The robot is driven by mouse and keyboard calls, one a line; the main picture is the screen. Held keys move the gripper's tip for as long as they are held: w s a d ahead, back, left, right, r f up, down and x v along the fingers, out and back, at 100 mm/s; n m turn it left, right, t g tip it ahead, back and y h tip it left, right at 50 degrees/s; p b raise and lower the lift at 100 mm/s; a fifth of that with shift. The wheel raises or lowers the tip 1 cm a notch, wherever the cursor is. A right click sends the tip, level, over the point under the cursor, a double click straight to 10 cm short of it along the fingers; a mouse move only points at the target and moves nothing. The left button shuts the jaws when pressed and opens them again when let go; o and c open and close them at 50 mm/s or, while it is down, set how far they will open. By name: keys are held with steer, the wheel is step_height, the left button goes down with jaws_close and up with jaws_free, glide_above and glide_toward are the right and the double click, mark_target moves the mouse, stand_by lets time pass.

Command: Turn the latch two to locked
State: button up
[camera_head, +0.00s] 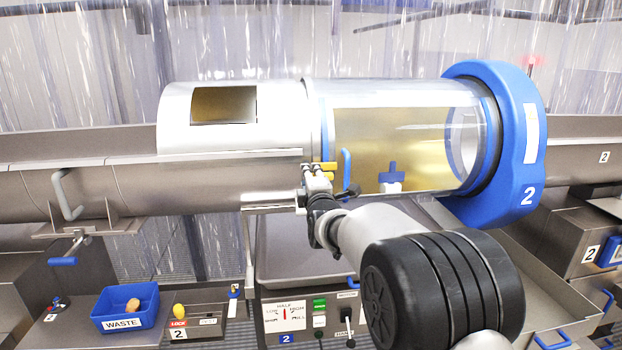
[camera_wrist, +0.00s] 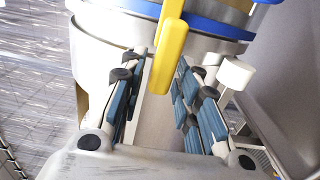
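A yellow latch handle (camera_head: 328,167) sits on the front of drum two, by the seam between the metal section and the clear section. In the wrist view the yellow handle (camera_wrist: 170,48) hangs down from the blue-and-metal ring into the space between my fingertips. My gripper (camera_head: 316,182) is at the latch. In the wrist view my gripper (camera_wrist: 163,75) has its blue-padded fingers apart, one on each side of the handle, with narrow gaps showing. Whether a fingertip touches the handle is hard to tell. The latch's base is partly hidden by my gripper.
The clear drum (camera_head: 395,150) has a blue end ring (camera_head: 520,140) marked 2. A blue lever (camera_head: 347,168) stands right beside my gripper. Below are a control panel (camera_head: 285,318), a blue WASTE bin (camera_head: 125,308) and a box labelled LOCK and 2 (camera_head: 208,330). A white cylinder (camera_wrist: 236,73) is near my right finger.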

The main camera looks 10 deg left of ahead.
steer(key=shift+o, duration=0.3)
steer(key=shift+s, duration=0.1)
steer(key=v, duration=1.2)
steer(key=shift+d+r, duration=0.1)
steer(key=s+d+f+m+g+h, duration=0.2)
steer(key=s+d+f+m+g, duration=0.15)
steer(key=s+d+m, duration=0.65)
steer(key=s+d+f+m+g+h, duration=0.2)
steer(key=s+d+m+g, duration=0.4)
steer(key=s, duration=0.9)
steer(key=s+d+f+m+g, duration=0.1)
steer(key=s+d+f+m, duration=0.1)
steer(key=s, duration=0.6)
steer(key=s+d+f+m+g+h, duration=0.1)
steer(key=s+d+f+m+g, duration=0.1)
steer(key=s, duration=0.7)
steer(key=shift+d+f+m, duration=0.7)
steer(key=shift+d+f, duration=0.1)
steer(key=shift+f, duration=0.15)
